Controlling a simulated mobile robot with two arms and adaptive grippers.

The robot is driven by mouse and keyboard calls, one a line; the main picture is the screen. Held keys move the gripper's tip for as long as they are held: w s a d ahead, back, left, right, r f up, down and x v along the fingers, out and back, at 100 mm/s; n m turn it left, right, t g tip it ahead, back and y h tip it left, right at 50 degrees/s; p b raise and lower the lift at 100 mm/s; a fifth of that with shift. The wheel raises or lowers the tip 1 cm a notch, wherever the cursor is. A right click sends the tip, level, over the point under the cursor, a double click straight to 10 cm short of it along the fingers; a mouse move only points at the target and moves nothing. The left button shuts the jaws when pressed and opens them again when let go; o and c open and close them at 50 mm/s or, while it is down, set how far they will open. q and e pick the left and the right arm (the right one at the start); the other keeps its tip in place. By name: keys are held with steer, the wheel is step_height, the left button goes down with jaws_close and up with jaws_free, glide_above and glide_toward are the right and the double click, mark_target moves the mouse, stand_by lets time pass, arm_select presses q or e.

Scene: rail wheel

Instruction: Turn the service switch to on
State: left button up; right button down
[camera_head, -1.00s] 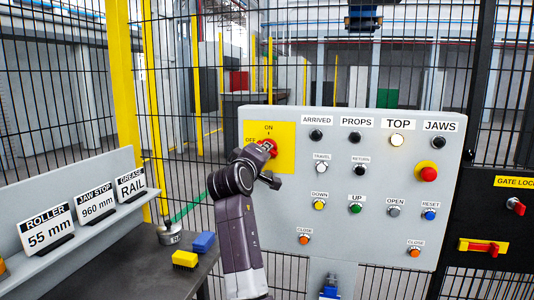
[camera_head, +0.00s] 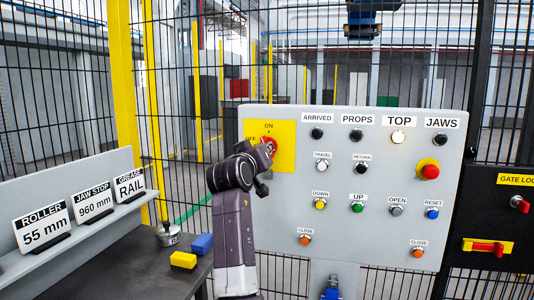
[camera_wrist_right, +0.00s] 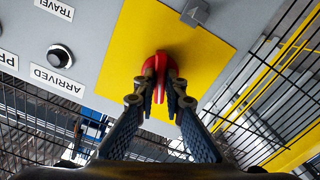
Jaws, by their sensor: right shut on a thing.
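The service switch is a red handle (camera_head: 269,143) on a yellow plate (camera_head: 286,141), at the upper left of the grey control panel. The plate has ON at the top and OFF at the left. My right gripper (camera_wrist_right: 160,88) is shut on the red handle, one finger on each side, in the right wrist view. In the head view the wrist partly covers the handle, and I cannot tell exactly which mark it points to. My left gripper is not in view.
The grey panel (camera_head: 335,236) carries several buttons, lamps and a red emergency stop (camera_head: 429,171). Black mesh fence stands behind.

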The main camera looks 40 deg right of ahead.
steer(key=shift+f+m, duration=0.1)
steer(key=shift+m, duration=0.2)
steer(key=shift+f+m+b, duration=0.15)
steer(key=shift+m+b, duration=0.4)
steer(key=shift+m, duration=1.55)
steer(key=c, duration=1.9)
jaws_free()
steer(key=shift+r, duration=0.2)
